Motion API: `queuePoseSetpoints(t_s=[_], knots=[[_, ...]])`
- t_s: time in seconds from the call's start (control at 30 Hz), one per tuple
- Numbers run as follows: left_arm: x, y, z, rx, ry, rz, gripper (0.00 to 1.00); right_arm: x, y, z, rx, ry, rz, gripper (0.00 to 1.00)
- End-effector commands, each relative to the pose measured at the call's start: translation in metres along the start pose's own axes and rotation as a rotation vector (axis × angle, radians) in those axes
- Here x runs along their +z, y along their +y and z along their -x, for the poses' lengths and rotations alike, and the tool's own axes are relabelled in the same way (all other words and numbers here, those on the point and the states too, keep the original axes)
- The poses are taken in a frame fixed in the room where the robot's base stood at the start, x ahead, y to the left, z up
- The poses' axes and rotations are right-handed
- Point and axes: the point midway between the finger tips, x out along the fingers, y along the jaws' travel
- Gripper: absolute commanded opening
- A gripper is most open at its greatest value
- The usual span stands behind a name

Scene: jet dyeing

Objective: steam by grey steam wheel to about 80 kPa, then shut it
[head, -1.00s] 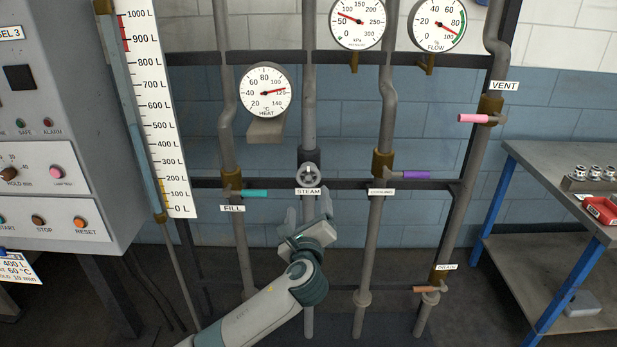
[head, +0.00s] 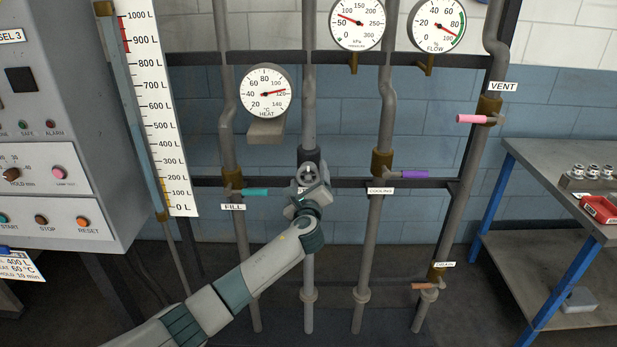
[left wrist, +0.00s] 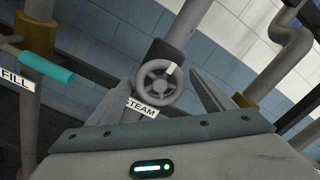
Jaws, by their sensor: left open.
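The grey steam wheel (head: 308,170) is a small spoked handwheel on the middle vertical pipe. My left gripper (head: 312,180) is open at the wheel and partly covers it and its label in the head view. In the left wrist view the wheel (left wrist: 160,82) sits between the two spread fingers, with the STEAM label (left wrist: 141,108) below it. I cannot tell whether the fingers touch the rim. The pressure gauge (head: 357,24) at the top has its red needle between 50 and 100 kPa. My right gripper is out of view.
The teal FILL handle (head: 254,192) is close on the left, and the purple COOLING handle (head: 410,174) on the right. The heat gauge (head: 265,91) is above left. A pink VENT handle (head: 473,119) and a workbench (head: 560,170) stand further right.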

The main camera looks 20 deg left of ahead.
Motion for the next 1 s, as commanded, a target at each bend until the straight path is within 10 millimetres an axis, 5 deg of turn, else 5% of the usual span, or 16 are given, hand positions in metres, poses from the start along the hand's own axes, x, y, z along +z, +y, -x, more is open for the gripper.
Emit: queuePoseSetpoints(t_s=[0.33, 0.5, 1.0], knots=[[-0.0002, 0.0001, -0.0018, 0.000, 0.000, 0.000, 0.75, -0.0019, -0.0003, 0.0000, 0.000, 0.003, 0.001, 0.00], [-0.0001, 0.0003, -0.0017, 0.000, 0.000, 0.000, 0.34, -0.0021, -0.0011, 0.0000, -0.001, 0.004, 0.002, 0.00], [-0.0014, 0.0018, -0.0018, 0.002, 0.000, 0.076, 0.34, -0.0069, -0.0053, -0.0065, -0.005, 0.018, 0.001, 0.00]])
